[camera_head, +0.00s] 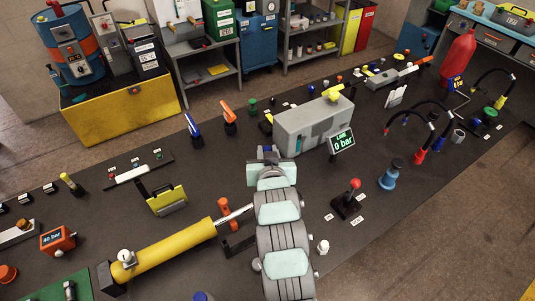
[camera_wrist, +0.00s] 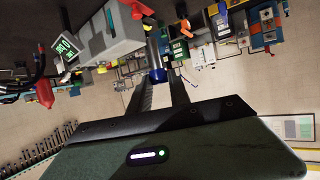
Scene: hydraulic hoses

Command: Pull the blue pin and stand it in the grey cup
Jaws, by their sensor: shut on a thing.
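My gripper (camera_head: 268,151) is over the middle of the bench, in front of the grey block; my own wrist hides its fingers in the head view. In the wrist view my gripper (camera_wrist: 159,80) has its two dark fingers closed around the blue pin (camera_wrist: 158,75). The pin's blue end shows between the fingertips, with a greyish part beyond it. I cannot tell whether the pin touches anything else. The small grey cup (camera_head: 458,136) stands at the right of the bench, near the black hoses, well away from my gripper.
The grey block (camera_head: 310,127) with a "0 bar" display (camera_head: 342,142) stands beside my gripper. A red-knobbed lever (camera_head: 349,200), a blue fitting (camera_head: 391,174) and arching black hoses (camera_head: 409,110) lie toward the cup. A yellow cylinder (camera_head: 170,247) lies front left.

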